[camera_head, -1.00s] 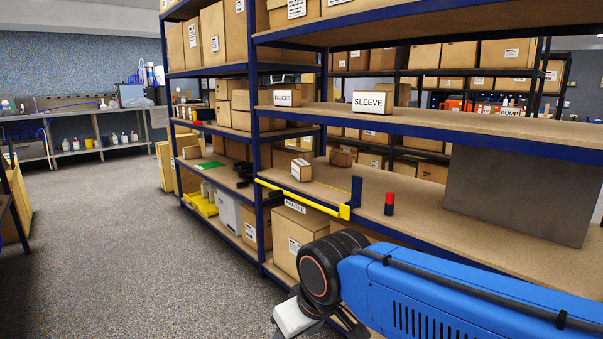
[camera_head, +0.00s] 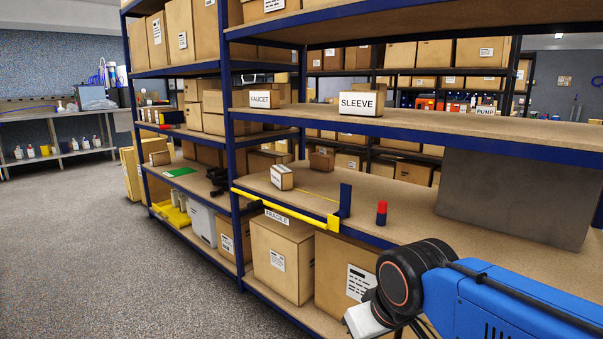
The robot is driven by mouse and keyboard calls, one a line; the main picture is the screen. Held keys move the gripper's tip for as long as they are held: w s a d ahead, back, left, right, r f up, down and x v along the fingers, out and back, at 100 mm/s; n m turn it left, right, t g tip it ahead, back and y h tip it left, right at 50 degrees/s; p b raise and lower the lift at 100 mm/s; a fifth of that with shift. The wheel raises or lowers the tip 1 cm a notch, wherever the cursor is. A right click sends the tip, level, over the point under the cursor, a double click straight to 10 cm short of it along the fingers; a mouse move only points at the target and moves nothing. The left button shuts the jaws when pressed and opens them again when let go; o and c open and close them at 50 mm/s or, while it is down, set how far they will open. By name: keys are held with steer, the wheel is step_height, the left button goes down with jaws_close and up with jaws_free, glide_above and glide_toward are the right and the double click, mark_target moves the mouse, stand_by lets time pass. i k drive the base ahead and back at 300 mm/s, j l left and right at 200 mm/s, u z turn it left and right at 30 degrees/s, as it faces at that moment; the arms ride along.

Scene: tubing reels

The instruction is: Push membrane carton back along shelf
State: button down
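A small carton (camera_head: 282,178) with white label faces stands on the middle shelf (camera_head: 400,205), near its front edge and behind the yellow bar. Its label is too small to read, so I cannot confirm that it is the membrane carton. My gripper (camera_head: 368,322) shows only in part as a pale end piece at the bottom edge, below and in front of the shelf. Its fingers cannot be made out. It is well apart from the small carton.
A yellow bar (camera_head: 285,208) runs along the shelf's front edge to a blue upright plate (camera_head: 345,199). A red and blue cylinder (camera_head: 381,213) stands right of it. A brown box (camera_head: 321,160) sits behind the carton. A grey panel (camera_head: 515,195) stands at right.

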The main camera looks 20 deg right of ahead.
mark_target(281, 176)
steer(key=i+j+z, duration=0.4)
steer(key=j, duration=0.2)
steer(key=i+j+z, duration=0.4)
steer(key=j, duration=0.35)
steer(key=i+j, duration=0.15)
steer(key=j, duration=0.2)
steer(key=i+j, duration=0.15)
steer(key=j, duration=0.2)
steer(key=i+j+z, duration=0.1)
steer(key=j, duration=0.2)
steer(key=i+j, duration=0.2)
steer(key=j, duration=0.15)
steer(key=i+j, duration=0.15)
steer(key=j, duration=0.2)
steer(key=i+j+z, duration=0.1)
steer(key=j, duration=0.25)
steer(key=i+j, duration=0.3)
steer(key=i+l, duration=0.1)
